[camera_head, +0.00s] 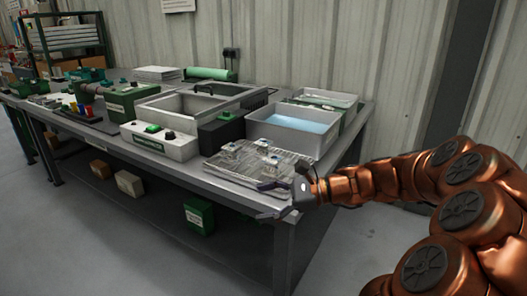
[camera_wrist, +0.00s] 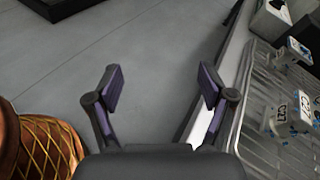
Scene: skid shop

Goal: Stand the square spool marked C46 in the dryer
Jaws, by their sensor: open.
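My gripper (camera_head: 268,199) is open and empty at the front right corner of the bench. In the wrist view my gripper (camera_wrist: 160,87) points at bare floor just off the bench edge. Several small pale spools stand on a ribbed metal rack (camera_head: 215,164), beside and behind my gripper. One spool (camera_wrist: 290,115) in the wrist view bears a dark mark that looks like C27. I cannot read C46 on any spool. An open-topped grey metal tank (camera_head: 153,105) with a white control box (camera_head: 160,141) stands mid-bench; I cannot tell whether it is the dryer.
A grey tray of blue liquid (camera_head: 296,126) stands behind the rack. A dark green-and-black box (camera_head: 221,131) stands left of it. Green machines (camera_head: 118,100) and coloured items fill the bench's left. The floor (camera_head: 375,240) in front is clear.

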